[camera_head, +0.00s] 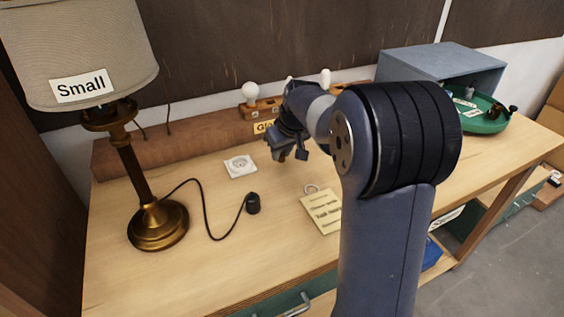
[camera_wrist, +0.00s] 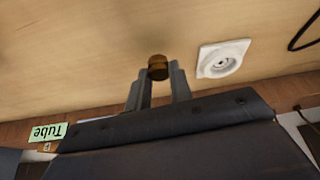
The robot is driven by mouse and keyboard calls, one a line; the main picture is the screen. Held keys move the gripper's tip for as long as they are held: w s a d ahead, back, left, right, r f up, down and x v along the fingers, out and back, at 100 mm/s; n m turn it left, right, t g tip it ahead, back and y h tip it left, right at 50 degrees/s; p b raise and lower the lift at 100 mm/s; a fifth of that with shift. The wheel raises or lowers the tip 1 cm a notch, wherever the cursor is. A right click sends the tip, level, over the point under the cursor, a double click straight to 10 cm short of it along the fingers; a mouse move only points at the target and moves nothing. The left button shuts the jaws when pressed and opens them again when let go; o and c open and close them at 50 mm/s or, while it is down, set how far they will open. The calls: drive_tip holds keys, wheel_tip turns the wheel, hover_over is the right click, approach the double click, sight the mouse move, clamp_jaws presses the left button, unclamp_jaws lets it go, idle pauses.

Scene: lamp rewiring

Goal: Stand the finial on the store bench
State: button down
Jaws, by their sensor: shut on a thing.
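My gripper (camera_wrist: 158,78) is shut on a small brass-brown rounded piece, which looks like the finial (camera_wrist: 158,66). It is held at the fingertips, with the wooden bench top (camera_wrist: 90,45) behind it in the wrist view. In the head view my gripper (camera_head: 281,154) is above the bench (camera_head: 115,257), right of the white wall socket plate (camera_head: 240,166). The finial cannot be made out there. I cannot tell how high it is held. No label in view names the store bench.
A brass lamp (camera_head: 158,222) with a shade marked "Small" stands at left, its cord ending in a black plug (camera_head: 253,203). A note card (camera_head: 322,210) lies near the middle. A bulb (camera_head: 250,93) stands at the back. A green tray (camera_head: 486,123) and grey box (camera_head: 437,65) are at right.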

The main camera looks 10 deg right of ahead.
sight(283, 158)
drive_tip(key=shift+f, duration=1.7)
drive_tip(key=shift+f, duration=0.2)
drive_tip(key=c, duration=1.3)
unclamp_jaws()
drive_tip(key=shift+o, duration=0.2)
drive_tip(key=shift+r, duration=0.1)
drive_tip(key=shift+s+r, duration=0.1)
drive_tip(key=shift+r, duration=0.4)
drive_tip(key=v, duration=1.1)
drive_tip(key=shift+d+r, duration=0.1)
